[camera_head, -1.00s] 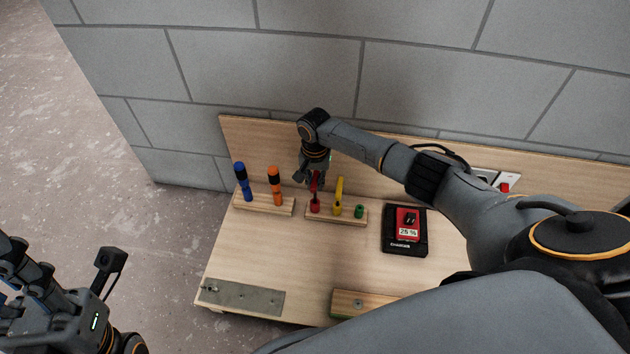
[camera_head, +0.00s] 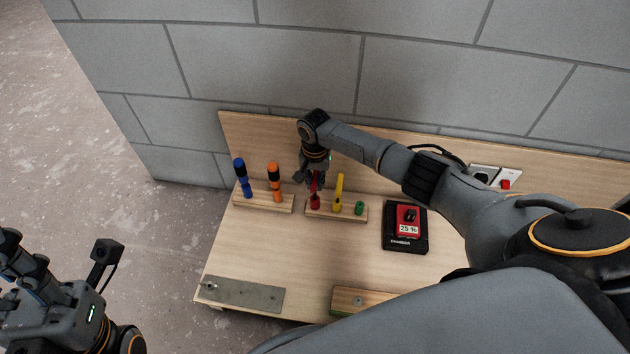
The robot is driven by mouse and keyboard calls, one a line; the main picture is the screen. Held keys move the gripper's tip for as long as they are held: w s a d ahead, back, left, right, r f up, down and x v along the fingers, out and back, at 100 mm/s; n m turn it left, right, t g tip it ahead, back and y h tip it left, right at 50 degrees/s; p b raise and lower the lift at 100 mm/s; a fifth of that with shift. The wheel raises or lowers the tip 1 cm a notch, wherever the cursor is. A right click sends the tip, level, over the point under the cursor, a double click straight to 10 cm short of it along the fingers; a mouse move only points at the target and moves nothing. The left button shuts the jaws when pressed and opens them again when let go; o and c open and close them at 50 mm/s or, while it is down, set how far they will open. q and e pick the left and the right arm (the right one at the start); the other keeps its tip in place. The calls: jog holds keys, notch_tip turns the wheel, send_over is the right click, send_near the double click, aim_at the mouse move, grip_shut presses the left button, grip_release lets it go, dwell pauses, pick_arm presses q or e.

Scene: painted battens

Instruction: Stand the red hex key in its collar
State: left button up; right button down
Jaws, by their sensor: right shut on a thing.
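The red hex key (camera_head: 315,188) is upright or nearly so above the red collar (camera_head: 315,203) at the left end of a wooden batten (camera_head: 338,216). Its lower end meets the collar in the picture; I cannot tell how deep it sits. My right gripper (camera_head: 314,180) is shut on the key's upper part and hides some of it. My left gripper (camera_head: 28,272) is at the lower left, far from the key; its fingers are too unclear to judge.
A yellow hex key (camera_head: 339,190) stands close right of the red one, beside a green collar (camera_head: 359,208). Blue (camera_head: 243,180) and orange (camera_head: 275,184) tools stand on the left batten. A black-and-red device (camera_head: 406,228) lies right.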

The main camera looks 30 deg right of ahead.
jog(key=shift+f, duration=0.3)
jog(key=shift+f, duration=0.25)
jog(key=c, duration=1.2)
grip_release()
